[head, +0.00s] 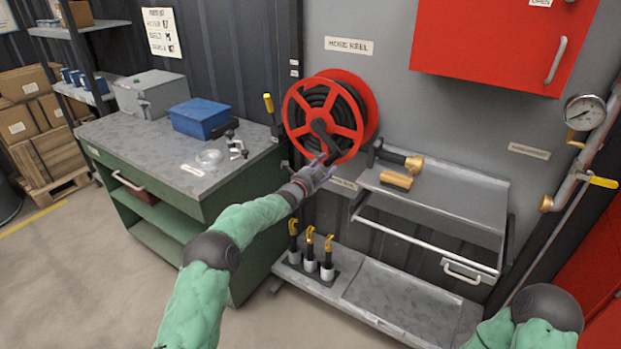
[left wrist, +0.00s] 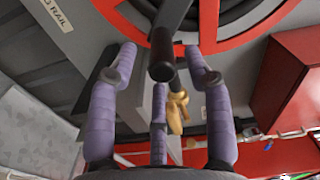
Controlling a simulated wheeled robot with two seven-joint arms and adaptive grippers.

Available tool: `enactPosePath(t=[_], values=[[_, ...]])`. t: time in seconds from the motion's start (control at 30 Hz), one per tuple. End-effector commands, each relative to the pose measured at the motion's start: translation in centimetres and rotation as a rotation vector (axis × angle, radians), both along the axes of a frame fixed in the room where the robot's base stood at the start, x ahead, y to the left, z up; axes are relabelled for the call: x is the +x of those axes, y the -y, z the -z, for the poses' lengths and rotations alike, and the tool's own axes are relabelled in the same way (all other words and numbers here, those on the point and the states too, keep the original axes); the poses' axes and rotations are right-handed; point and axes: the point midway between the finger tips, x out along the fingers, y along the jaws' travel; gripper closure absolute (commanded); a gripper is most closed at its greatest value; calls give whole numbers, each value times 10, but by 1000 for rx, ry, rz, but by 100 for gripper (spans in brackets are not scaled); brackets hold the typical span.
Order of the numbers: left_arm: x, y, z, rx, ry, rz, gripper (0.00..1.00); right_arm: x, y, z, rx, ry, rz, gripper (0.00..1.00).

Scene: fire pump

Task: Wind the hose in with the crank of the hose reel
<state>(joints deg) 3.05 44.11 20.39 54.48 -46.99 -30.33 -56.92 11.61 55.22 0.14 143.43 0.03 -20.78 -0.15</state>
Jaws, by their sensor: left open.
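The red hose reel (head: 287,112) with black hose wound on it is on the grey wall panel. Its dark crank (head: 320,131) crosses the front of the reel. My left gripper (head: 324,168) is just below the crank. In the left wrist view the black crank handle (left wrist: 161,58) points toward the camera, between the tips of the open, purple-padded fingers (left wrist: 160,75). I cannot tell whether any finger touches it. A brass nozzle (head: 413,163) lies on the shelf right of the reel and also shows in the left wrist view (left wrist: 177,110). My right gripper is out of view.
A green workbench (head: 240,170) stands left. Yellow-topped tools (head: 310,250) stand on the low ledge. A red cabinet (head: 480,45) hangs upper right.

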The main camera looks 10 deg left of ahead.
Motion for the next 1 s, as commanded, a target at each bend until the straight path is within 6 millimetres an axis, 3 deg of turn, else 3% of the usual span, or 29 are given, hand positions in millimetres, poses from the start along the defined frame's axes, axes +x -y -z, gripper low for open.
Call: enactPosePath(t=[0.6, 1.0], values=[[-70, -28, 0, 1, 0, -4, 50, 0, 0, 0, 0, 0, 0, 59], [-79, -31, 0, 0, 0, -3, 50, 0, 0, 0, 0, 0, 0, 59]])
